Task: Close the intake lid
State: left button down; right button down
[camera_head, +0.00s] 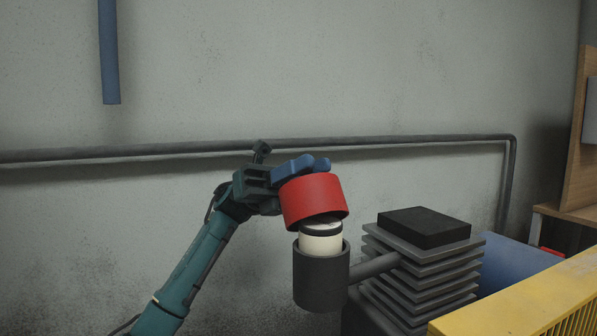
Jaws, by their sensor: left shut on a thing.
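A red round lid (313,198) sits tilted above a dark grey cylindrical housing (321,275). A cream cylinder with a black band (320,241) stands up out of the housing's open top, and its upper end is close under the lid's lower rim. I cannot tell whether the lid touches it. My left gripper (306,168) comes in from the left, and its blue fingers are shut on the lid's upper side. The exact contact is partly hidden behind the lid. My right gripper is not in view.
A grey pipe joins the housing to a finned block with a black top (424,228) on the right. A yellow grille (530,300) and a blue surface (515,262) lie at the lower right. A dark pipe (400,140) runs along the wall behind.

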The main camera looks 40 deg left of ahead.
aim_at(324, 187)
pick_arm(q)
jog(key=d+m+y, duration=0.1)
jog(key=s+d+y, duration=0.1)
jog(key=shift+m+g+y+p, duration=0.3)
jog(key=shift+m+y, duration=0.1)
jog(key=shift+s+d+f+m+y+p, duration=0.15)
jog(key=shift+s+d+m+y+p, duration=0.1)
jog(key=shift+d+y, duration=0.25)
jog(key=shift+s+d+f+m+y+p, duration=0.15)
jog(key=shift+s+d+m+y, duration=0.15)
jog(key=shift+y, duration=0.2)
jog(key=shift+s+d+f+m+y, duration=0.2)
jog(key=shift+d+f+y, duration=0.15)
jog(key=shift+y, duration=0.2)
jog(key=shift+s+d+f+m+y, duration=0.1)
jog(key=shift+d+f+m+y, duration=0.1)
jog(key=shift+d+y, duration=0.3)
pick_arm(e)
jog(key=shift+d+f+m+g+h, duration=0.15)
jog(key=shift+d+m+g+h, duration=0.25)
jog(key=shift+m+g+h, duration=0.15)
pick_arm(q)
jog(key=shift+a+f, duration=0.1)
jog(key=c, duration=1.3)
grip_release()
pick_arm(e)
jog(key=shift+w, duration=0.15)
pick_arm(q)
jog(key=shift+p, duration=0.3)
